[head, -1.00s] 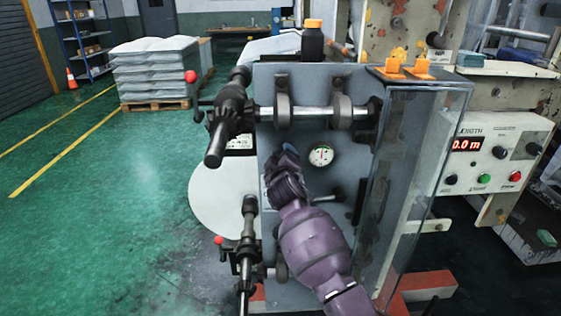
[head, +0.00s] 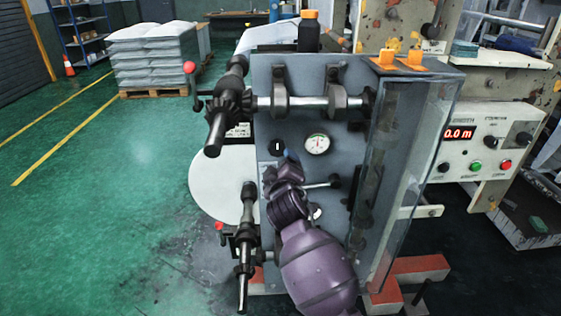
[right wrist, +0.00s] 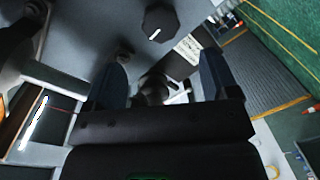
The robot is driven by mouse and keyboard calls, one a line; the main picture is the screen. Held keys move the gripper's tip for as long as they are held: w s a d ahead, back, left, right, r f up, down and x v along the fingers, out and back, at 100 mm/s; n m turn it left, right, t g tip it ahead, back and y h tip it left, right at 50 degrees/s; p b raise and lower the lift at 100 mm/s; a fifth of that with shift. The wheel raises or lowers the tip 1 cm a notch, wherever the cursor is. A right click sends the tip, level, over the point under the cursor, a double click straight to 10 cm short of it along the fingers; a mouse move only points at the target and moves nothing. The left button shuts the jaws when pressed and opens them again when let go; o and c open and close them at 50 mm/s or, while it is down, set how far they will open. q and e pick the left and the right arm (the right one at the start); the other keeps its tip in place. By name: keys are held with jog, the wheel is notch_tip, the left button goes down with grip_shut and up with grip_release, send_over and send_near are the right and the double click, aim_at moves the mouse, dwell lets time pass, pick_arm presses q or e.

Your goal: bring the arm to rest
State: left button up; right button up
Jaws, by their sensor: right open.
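My right arm comes up from the bottom of the head view, in front of the grey machine panel (head: 352,184). Its gripper (head: 290,160) is just below a black knob (head: 277,147) and left of a round dial gauge (head: 317,144). In the right wrist view the two dark fingers of the gripper (right wrist: 162,82) stand wide apart with nothing held. The black knob (right wrist: 159,22) with a white mark shows beyond the fingers, apart from them. My left gripper is not in view.
A shaft with collars (head: 310,103) crosses above the gripper. A lower shaft (head: 245,240) stands out at the left. A clear guard (head: 405,170) and control box (head: 480,150) are to the right. Green floor at left is open.

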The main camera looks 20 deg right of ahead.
jog(key=shift+s, duration=0.15)
dwell(0.4)
jog(key=s+d+f+m+g+y, duration=0.1)
jog(key=s+d+f+m+g, duration=0.1)
jog(key=s+f, duration=0.5)
jog(key=s+d+f+m+g+y, duration=0.1)
jog(key=s+f, duration=0.7)
jog(key=s, duration=1)
jog(key=s+d+f+m+g+y+p, duration=0.1)
jog(key=s+d+f+m+g+y, duration=0.1)
jog(key=s+f, duration=0.6)
jog(key=s+d+m, duration=0.1)
jog(key=s, duration=0.4)
jog(key=shift+d+f+m+g, duration=0.2)
jog(key=shift+d+m+g, duration=0.1)
jog(key=shift+m, duration=0.1)
